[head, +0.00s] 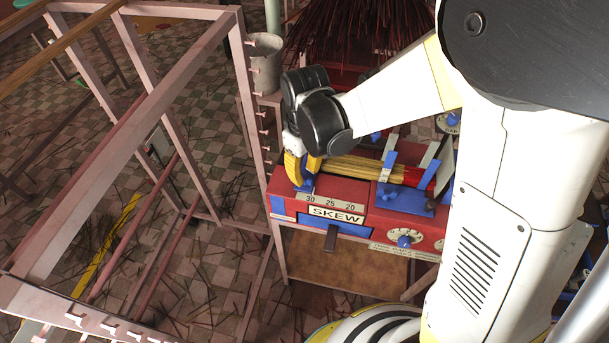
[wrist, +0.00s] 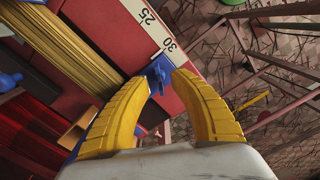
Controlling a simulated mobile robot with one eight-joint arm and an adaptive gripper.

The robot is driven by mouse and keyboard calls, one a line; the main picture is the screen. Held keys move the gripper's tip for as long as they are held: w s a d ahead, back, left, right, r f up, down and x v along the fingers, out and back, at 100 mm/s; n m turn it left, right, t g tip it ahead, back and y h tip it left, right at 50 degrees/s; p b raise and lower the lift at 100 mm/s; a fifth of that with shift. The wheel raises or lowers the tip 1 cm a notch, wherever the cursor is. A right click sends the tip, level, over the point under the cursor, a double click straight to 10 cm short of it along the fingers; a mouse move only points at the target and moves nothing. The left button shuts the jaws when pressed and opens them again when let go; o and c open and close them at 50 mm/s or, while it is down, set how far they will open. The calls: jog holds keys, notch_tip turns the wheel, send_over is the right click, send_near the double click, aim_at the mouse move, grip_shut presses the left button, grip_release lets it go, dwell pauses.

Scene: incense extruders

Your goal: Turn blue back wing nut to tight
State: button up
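A blue wing nut (wrist: 160,69) sits near the 30 end of the white number scale, on a red machine, in the wrist view. My gripper (wrist: 163,78) has two yellow fingers that curve in around it with a gap between the tips. The nut shows between and just beyond the tips; I cannot tell whether either finger touches it. In the head view my gripper (head: 302,178) points down at the left end of the machine (head: 350,190), and a blue part (head: 308,186) shows beside the fingers. The nut's lower part is hidden.
A pink metal frame (head: 245,100) and a grey cup (head: 265,62) stand close on the left. Sticks litter the tiled floor.

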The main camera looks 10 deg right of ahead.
jog(key=shift+f, duration=0.9)
jog(key=shift+w, duration=0.1)
grip_shut()
